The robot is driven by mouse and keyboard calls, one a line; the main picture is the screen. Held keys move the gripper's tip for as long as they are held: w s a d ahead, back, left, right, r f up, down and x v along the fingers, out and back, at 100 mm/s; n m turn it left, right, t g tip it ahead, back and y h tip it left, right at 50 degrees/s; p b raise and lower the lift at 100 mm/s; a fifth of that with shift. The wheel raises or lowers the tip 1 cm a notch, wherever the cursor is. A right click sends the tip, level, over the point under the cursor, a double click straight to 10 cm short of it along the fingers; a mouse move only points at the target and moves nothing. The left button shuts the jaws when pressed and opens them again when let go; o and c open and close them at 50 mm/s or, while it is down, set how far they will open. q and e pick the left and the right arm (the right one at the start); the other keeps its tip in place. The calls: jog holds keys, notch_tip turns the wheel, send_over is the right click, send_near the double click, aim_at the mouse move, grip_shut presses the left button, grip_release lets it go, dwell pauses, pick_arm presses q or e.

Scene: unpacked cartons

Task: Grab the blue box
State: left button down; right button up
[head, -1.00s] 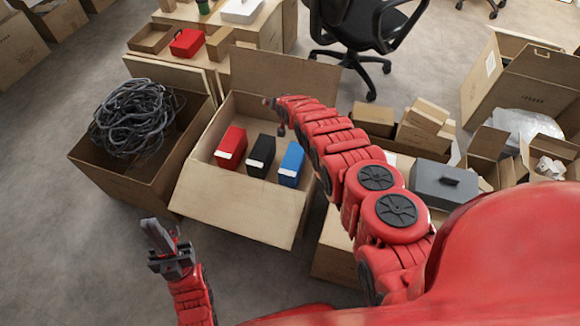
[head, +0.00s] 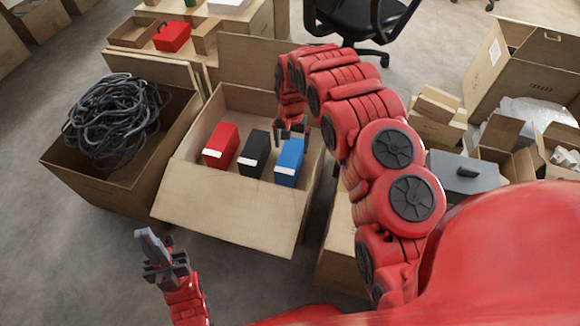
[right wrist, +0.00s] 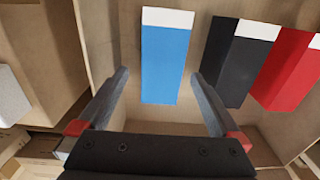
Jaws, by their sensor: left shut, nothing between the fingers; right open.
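The blue box (head: 289,162) stands in the open carton (head: 225,207), at the right end of a row with a black box (head: 253,154) and a red box (head: 221,145). My right gripper (head: 291,131) is open and empty, just above and behind the blue box. In the right wrist view the blue box (right wrist: 167,60) lies ahead between the two spread fingers, and I see no contact. The black box (right wrist: 236,62) is close beside the right finger. My left gripper (head: 152,250) is shut and empty, low in front of the cartons.
A carton of black cables (head: 108,115) stands left of the open carton. A grey case (head: 462,173) and several small cartons are on the right. A black office chair (head: 360,20) is behind. Bare floor (head: 85,250) shows at the lower left.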

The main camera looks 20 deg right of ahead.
aim_at(291, 155)
notch_tip(291, 155, down, 5)
jog(key=shift+b, duration=0.55)
notch_tip(291, 155, down, 5)
jog(key=shift+w+a+f+b, duration=0.15)
jog(key=shift+b, duration=1.1)
grip_shut()
